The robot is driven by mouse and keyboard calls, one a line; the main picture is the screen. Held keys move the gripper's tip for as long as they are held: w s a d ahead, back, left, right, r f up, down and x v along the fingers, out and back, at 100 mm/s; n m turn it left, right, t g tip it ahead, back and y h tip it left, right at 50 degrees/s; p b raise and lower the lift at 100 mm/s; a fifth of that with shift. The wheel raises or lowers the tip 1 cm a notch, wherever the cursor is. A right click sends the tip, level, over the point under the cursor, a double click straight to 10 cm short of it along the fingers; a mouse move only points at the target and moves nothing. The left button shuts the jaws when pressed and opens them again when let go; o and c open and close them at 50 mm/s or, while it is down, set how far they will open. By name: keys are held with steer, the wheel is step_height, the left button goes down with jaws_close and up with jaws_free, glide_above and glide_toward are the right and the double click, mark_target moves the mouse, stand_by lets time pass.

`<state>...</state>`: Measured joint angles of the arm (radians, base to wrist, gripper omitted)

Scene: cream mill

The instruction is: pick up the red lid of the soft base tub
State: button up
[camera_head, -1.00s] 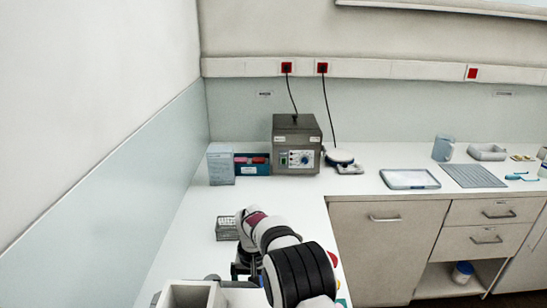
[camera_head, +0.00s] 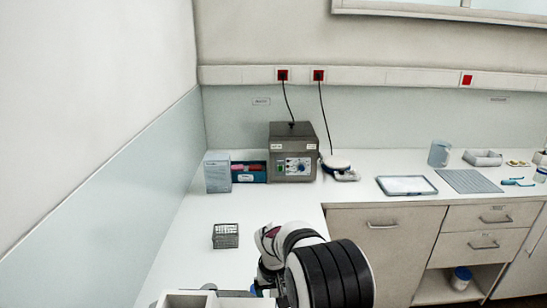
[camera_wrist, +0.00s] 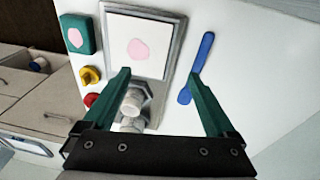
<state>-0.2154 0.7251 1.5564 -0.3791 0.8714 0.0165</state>
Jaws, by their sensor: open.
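A small red round piece (camera_wrist: 91,99), which looks like the red lid, lies at the left in the wrist view, outside my left finger. I cannot tell whether it sits on a tub. My gripper (camera_wrist: 158,75) is open, with two dark green fingers spread wide and nothing held between the tips. Pale, whitish cylinders (camera_wrist: 135,100) show between the fingers; I cannot tell whether one is the soft base tub. In the head view, my arm hides this part of the bench.
A yellow round piece (camera_wrist: 90,75) and a green block with a pink patch (camera_wrist: 80,34) are near the red piece. A grey tray (camera_wrist: 176,40) and a blue spatula (camera_wrist: 197,65) lie close to the fingers. A wire rack (camera_head: 226,236) stands on the bench, left of my arm.

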steer(key=c, duration=0.6)
steer(key=w+d+r+t, duration=0.2)
steer(key=w+d+r, duration=0.1)
steer(key=w+d, duration=0.4)
steer(key=w+d+r+t, duration=0.2)
steer(key=w+d+r, duration=0.2)
steer(key=d, duration=0.5)
steer(key=shift+m+y, duration=0.4)
steer(key=x, duration=1.5)
steer(key=shift+s+a+f, duration=0.15)
steer(key=shift+s+a, duration=0.1)
steer(key=shift+s, duration=0.05)
